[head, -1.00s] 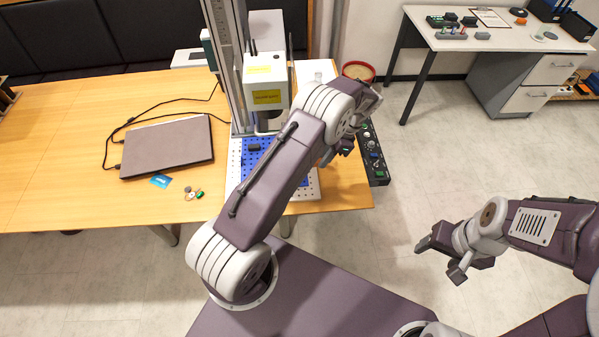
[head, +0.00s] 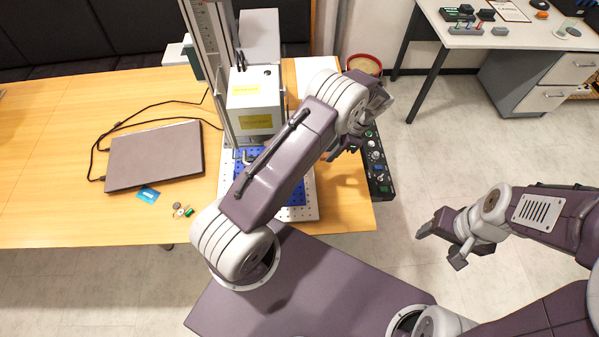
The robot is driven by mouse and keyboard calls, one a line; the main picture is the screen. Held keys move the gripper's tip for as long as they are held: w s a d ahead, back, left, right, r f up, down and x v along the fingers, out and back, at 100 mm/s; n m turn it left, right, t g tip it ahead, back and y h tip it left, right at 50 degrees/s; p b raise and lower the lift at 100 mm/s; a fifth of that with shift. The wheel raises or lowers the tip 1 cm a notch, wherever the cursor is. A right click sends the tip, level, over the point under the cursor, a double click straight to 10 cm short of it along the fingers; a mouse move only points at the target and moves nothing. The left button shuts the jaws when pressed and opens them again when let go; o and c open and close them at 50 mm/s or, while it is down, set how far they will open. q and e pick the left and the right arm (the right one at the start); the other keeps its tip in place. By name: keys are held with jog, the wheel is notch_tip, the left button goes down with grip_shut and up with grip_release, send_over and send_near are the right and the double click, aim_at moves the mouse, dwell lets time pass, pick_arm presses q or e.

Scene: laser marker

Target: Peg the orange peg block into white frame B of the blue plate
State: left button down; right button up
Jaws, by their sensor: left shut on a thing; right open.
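The blue plate (head: 297,196) lies on the white perforated base under the marking machine, largely covered by my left arm. A small pale part (head: 247,157) shows at its left; I cannot tell whether it is white frame B. My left gripper (head: 342,149) is right of the plate, above the table's right part, seen from behind its wrist. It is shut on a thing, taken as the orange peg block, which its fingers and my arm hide. My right gripper (head: 441,246) is open and empty over the floor at the right.
The marking machine (head: 252,103) stands behind the plate. A black control box (head: 377,165) is at the table's right edge. A laptop (head: 155,157), cables, a blue card (head: 147,195) and small parts lie at left. A side desk (head: 520,35) stands back right.

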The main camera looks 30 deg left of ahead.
pick_arm(q)
jog(key=shift+r, duration=0.25)
jog(key=shift+s+a+f, duration=0.15)
jog(key=shift+s+a, duration=0.05)
jog(key=p, duration=0.3)
send_over(301, 189)
jog(key=f, duration=0.6)
jog(key=shift+w+a+f, duration=0.15)
jog(key=shift+w+f, duration=0.1)
jog(key=shift+f, duration=0.3)
notch_tip(301, 189, down, 3)
jog(key=shift+f+p, duration=0.15)
jog(key=shift+p, duration=0.5)
jog(key=shift+f, duration=0.35)
jog(key=c, duration=1.3)
grip_release()
pick_arm(e)
jog(key=r, duration=0.3)
jog(key=shift+w+a+r, duration=0.1)
jog(key=shift+w+r, duration=0.15)
jog(key=shift+r, duration=0.15)
